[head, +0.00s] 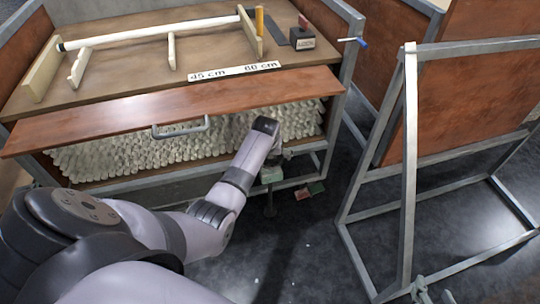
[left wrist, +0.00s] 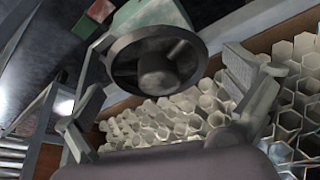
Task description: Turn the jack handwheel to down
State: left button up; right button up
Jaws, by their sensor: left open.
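The jack is partly visible in the head view as a pale green body (head: 270,174) on a dark stem at the front right corner of the cabinet. Its round grey handwheel (left wrist: 155,45), with a thick hub and a small peg, faces me in the left wrist view. My left gripper (left wrist: 165,80) is open, with a finger on each side of the wheel; I cannot tell whether either touches it. My right gripper (head: 419,288) shows only partly at the bottom edge, away from the jack.
A metal-framed stand (head: 408,150) is at right. Red and green boxes (head: 310,190) lie on the floor.

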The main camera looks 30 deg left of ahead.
pick_arm(q)
jog(key=shift+c, duration=0.4)
jog(key=c, duration=1)
